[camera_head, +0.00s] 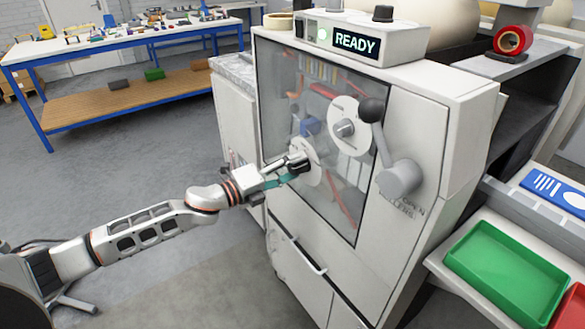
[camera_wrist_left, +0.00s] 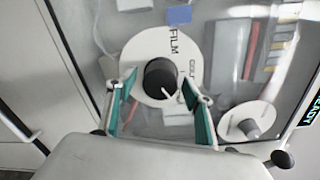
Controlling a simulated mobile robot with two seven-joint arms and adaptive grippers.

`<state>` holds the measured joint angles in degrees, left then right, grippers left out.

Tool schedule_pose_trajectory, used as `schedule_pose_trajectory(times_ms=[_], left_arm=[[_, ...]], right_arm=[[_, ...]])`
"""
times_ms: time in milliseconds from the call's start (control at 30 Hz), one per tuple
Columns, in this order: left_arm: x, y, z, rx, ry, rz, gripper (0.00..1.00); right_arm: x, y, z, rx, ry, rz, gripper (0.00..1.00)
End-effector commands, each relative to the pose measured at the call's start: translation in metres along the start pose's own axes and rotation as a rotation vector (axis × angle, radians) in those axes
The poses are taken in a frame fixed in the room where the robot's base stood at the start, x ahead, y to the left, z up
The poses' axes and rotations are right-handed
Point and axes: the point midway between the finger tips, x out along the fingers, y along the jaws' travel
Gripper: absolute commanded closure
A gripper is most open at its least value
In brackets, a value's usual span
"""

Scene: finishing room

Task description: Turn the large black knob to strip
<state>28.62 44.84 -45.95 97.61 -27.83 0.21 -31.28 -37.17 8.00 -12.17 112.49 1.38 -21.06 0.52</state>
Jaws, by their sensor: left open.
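The large black knob (camera_wrist_left: 160,78) has a white pointer mark and sits on a white round dial (camera_wrist_left: 140,54) with lettering, of which "FILM" can be read. In the left wrist view the knob lies between the two teal-padded fingers of my left gripper (camera_wrist_left: 160,108), which stand apart on either side of it. I cannot tell whether they touch it. In the head view my left gripper (camera_head: 290,168) is at the machine's front panel, over the white dial (camera_head: 308,164), and largely hides the knob. The word "strip" is not readable. My right gripper is not in view.
The white machine (camera_head: 440,130) has a "READY" display (camera_head: 355,43) on top. A second dial with a grey knob (camera_head: 345,128) and a black-balled lever (camera_head: 374,111) on a grey hub (camera_head: 400,178) are close by on the right. A green tray (camera_head: 505,270) stands further right.

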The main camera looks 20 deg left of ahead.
Motion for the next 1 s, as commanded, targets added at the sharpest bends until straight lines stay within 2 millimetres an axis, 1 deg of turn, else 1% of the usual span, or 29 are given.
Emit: schedule_pose_trajectory(times_ms=[133, 233, 700, 900, 1000], left_arm=[[-0.003, 0.0, 0.001, 0.0, -0.001, 0.0, 0.48], [-0.011, 0.0, 0.001, -0.001, -0.001, 0.0, 0.48], [-0.085, 0.002, -0.001, -0.001, 0.0, 0.003, 0.48], [-0.107, 0.001, -0.001, -0.002, 0.001, 0.002, 0.48], [-0.114, 0.001, -0.001, -0.001, 0.0, 0.001, 0.48]], right_arm=[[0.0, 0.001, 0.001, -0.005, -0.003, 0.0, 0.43], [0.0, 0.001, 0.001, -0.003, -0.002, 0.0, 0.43], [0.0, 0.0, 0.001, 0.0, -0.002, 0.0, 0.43], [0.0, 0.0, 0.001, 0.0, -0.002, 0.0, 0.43], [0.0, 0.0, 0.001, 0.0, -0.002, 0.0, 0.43]])
